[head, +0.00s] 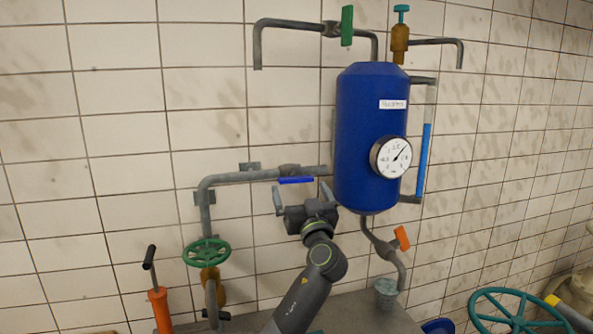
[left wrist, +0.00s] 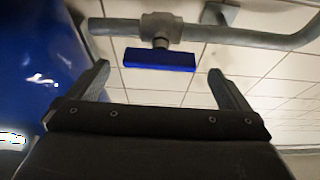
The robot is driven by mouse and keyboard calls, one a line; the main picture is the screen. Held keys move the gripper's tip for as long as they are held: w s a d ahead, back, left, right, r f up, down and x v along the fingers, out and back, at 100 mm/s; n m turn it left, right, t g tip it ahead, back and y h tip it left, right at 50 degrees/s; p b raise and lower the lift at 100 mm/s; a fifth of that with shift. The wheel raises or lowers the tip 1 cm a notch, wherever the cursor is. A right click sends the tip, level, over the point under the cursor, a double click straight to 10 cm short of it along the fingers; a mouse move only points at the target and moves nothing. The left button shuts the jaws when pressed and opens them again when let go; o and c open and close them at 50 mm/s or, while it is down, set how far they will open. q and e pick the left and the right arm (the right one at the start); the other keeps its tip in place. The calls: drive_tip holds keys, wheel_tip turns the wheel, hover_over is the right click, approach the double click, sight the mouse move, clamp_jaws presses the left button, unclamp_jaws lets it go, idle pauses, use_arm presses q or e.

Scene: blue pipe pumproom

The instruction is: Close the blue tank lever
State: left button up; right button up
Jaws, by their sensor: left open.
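The blue lever (head: 296,181) sits on a grey valve (head: 289,170) in the horizontal pipe left of the blue tank (head: 365,125). The lever lies roughly along the pipe. My left gripper (head: 302,192) is open just below the lever, its fingers pointing up. In the left wrist view the blue lever (left wrist: 160,59) shows beyond and between the two open fingertips of my left gripper (left wrist: 160,80), with a visible gap to both. The valve body (left wrist: 161,27) and the tank (left wrist: 40,60) show there too. My right gripper is not in view.
A pressure gauge (head: 391,157) is on the tank's front. A green lever (head: 347,26) is above, an orange lever (head: 402,238) below right. A green handwheel (head: 206,253) and an orange pump-like device (head: 160,308) stand left. The tiled wall is close behind the pipes.

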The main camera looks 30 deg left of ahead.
sight(296, 178)
use_arm(q)
drive_tip(key=p+x, duration=0.1)
drive_tip(key=x, duration=0.3)
drive_tip(key=shift+w+a+r+p, duration=0.15)
drive_tip(key=shift+w+a+p, duration=0.1)
drive_tip(key=shift+a+p, duration=0.05)
drive_tip(key=shift+c, duration=0.4)
drive_tip(key=c, duration=0.8)
